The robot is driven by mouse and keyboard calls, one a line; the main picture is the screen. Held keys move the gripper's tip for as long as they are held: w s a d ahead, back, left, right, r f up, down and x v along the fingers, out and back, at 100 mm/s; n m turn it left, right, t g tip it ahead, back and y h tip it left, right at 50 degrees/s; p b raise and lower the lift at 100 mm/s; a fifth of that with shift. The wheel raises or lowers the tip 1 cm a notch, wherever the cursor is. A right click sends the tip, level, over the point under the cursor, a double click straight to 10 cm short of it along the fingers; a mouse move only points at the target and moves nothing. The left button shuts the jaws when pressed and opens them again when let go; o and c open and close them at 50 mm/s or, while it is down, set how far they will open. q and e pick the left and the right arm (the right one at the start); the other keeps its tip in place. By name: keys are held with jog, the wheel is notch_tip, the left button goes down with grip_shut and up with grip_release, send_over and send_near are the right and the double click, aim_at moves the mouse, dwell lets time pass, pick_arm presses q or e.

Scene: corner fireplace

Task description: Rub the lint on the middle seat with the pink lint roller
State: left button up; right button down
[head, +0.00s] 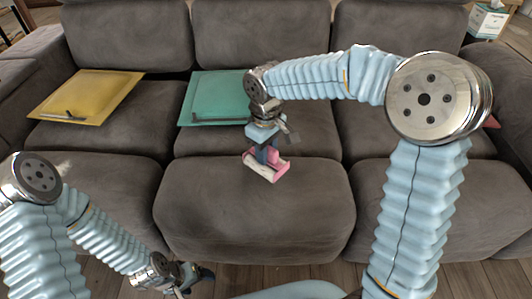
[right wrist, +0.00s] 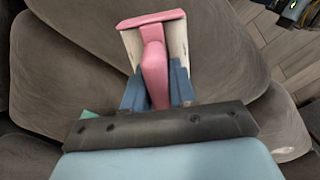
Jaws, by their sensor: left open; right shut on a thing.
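The pink lint roller (head: 267,166) is held by my right gripper (head: 268,152) over the front part of the middle seat (head: 254,210). In the right wrist view, the pink handle of the lint roller (right wrist: 154,68) is between the blue fingers of my right gripper (right wrist: 158,88), with the white roller part beyond. I cannot tell whether the roller touches the cushion. No lint is clear to see on the middle seat. My left gripper (head: 190,281) is open and low, in front of the sofa, at the bottom of the head view.
A green board (head: 210,98) lies at the back of the middle seat, partly behind my right arm. A yellow board (head: 85,95) lies on the left seat. A pale patch (head: 66,163) shows on the left front cushion. A tissue box (head: 486,20) stands at the far right.

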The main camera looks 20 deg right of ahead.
jog(key=shift+r+p, duration=1.05)
jog(key=shift+r, duration=0.6)
